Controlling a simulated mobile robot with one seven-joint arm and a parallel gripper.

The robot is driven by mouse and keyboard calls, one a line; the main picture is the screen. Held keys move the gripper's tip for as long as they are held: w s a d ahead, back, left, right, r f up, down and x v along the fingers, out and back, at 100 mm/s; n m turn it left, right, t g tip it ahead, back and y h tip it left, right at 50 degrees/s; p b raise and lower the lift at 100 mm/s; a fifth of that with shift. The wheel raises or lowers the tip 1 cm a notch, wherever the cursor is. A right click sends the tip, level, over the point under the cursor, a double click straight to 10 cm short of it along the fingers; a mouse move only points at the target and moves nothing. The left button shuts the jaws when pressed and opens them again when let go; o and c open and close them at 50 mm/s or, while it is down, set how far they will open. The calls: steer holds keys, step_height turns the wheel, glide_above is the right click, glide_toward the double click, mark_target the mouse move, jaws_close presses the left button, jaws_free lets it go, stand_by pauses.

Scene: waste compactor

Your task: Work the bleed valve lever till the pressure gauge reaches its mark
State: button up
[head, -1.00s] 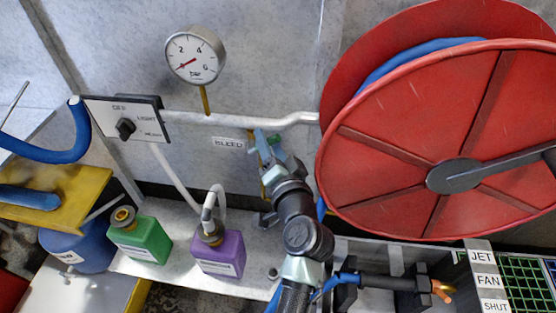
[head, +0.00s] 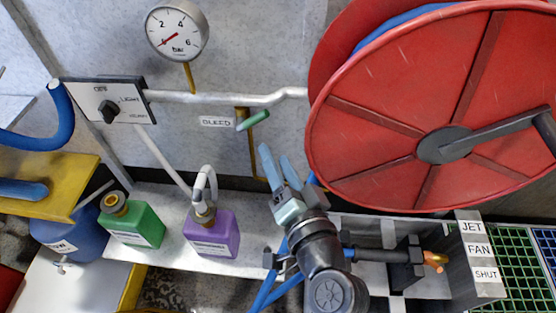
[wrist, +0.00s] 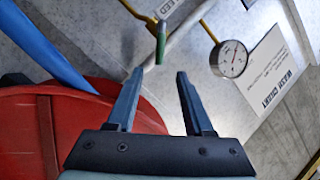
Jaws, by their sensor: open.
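The bleed valve's green lever (head: 254,120) is on a brass fitting under the pale pipe, beside the BLEED label (head: 216,122). It slants up to the right in the head view. In the wrist view the lever (wrist: 161,43) lies just beyond the fingertips. The pressure gauge (head: 177,29) is above the pipe; its red needle points to the lower left, at the low end of the scale. I cannot make out its mark clearly. My gripper (head: 276,152) is open and empty, below and right of the lever, apart from it. Its fingers (wrist: 160,72) show spread in the wrist view.
A large red hose reel (head: 390,130) stands close on the right. A selector box (head: 105,100) is on the wall at left. Green (head: 135,225) and purple (head: 211,232) bottles stand on the shelf below.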

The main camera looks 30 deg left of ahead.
steer(key=shift+f, duration=0.1)
steer(key=shift+c, duration=1)
steer(key=shift+a+f, duration=0.15)
steer(key=shift+f, duration=0.15)
steer(key=shift+c, duration=1.2)
steer(key=f+m+y+b, duration=0.1)
steer(key=f+m+b, duration=0.1)
steer(key=f+m+y+b, duration=0.1)
steer(key=f+m, duration=0.1)
steer(key=a+f+m+y+b, duration=0.1)
steer(key=f+m+y+b, duration=0.1)
steer(key=shift+s+f+m+b, duration=0.1)
steer(key=shift+s+m+b, duration=0.1)
steer(key=shift+m+b, duration=0.2)
jaws_close()
steer(key=w+d+f+m+t+b, duration=0.2)
steer(key=d+f+m+t+b, duration=0.15)
steer(key=m, duration=0.55)
steer(key=w+a+r+m+p, duration=0.1)
steer(key=w+a+r+p, duration=0.1)
steer(key=w+a+r, duration=0.3)
steer(key=shift+w+a+r+m+t+y, duration=0.3)
steer(key=shift+a+r, duration=0.4)
steer(key=shift+a, duration=1.35)
steer(key=shift+r+n, duration=0.2)
steer(key=shift+n, duration=0.3)
